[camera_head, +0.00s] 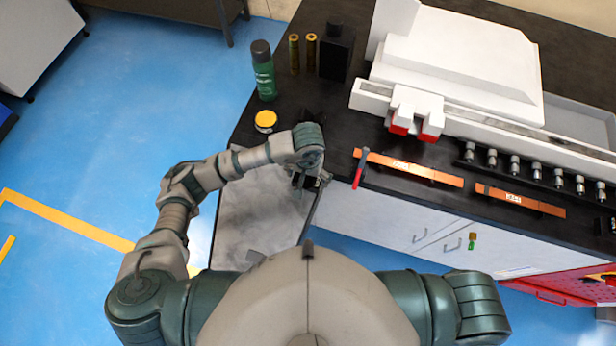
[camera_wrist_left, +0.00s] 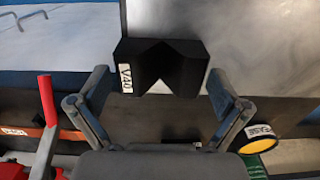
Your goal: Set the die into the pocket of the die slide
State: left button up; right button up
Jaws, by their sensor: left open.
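The die, a black block with a V-shaped notch and a "V40" label (camera_wrist_left: 190,68), shows in the left wrist view near the front edge of the dark bench top. My left gripper (camera_wrist_left: 158,72) is open, with one fingertip on each side of the die. I cannot tell whether the fingers touch it. In the head view my left gripper (camera_head: 311,184) points down at the bench's front left corner, and the arm mostly hides the die. The white bending machine (camera_head: 455,55) stands at the back, with a red-and-white block (camera_head: 415,118) on its front. I cannot make out the slide's pocket.
A red-handled tool (camera_head: 359,167) and two copper busbars (camera_head: 408,167) (camera_head: 520,200) lie right of my gripper. A yellow-lidded tin (camera_head: 265,121), a green can (camera_head: 263,70), brass cylinders and a black bottle (camera_head: 337,49) stand behind. Several metal cylinders (camera_head: 515,165) line the machine's front.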

pick_arm(q)
jog(key=shift+f, duration=0.7)
jog(key=c, duration=1.5)
jog(key=shift+r, duration=0.1)
jog(key=shift+c, duration=0.4)
jog(key=shift+r, duration=0.1)
